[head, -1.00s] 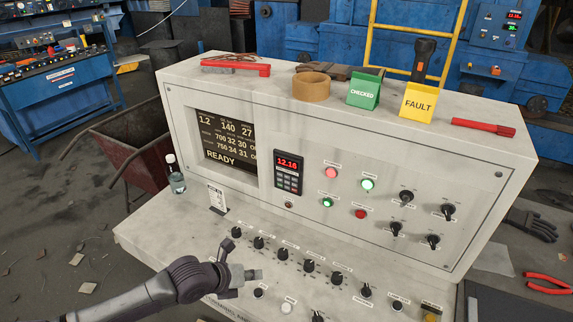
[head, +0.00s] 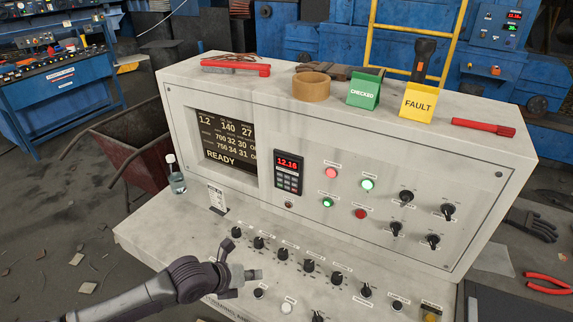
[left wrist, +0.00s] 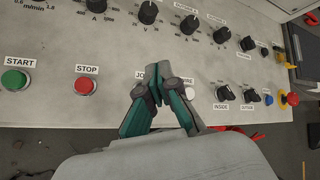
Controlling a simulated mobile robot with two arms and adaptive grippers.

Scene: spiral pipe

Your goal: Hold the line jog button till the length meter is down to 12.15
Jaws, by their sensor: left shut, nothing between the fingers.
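The length meter (head: 288,162) on the upright panel shows red digits that read 12.16. My left gripper (head: 252,275) is shut and empty, over the sloping lower panel. In the left wrist view its closed fingertips (left wrist: 153,82) cover the spot under a label starting "JO", and the button there is hidden behind them. In the head view a dark round button (head: 258,293) shows just below the fingertips. I cannot tell whether the fingertips touch or press it. My right gripper is in neither view.
In the left wrist view a green START button (left wrist: 15,80) and a red STOP button (left wrist: 85,86) are left of the fingers. INSIDE knob (left wrist: 224,93) and a red emergency button (left wrist: 290,98) lie right. A row of black knobs (head: 309,265) runs above. The screen (head: 226,140) reads READY.

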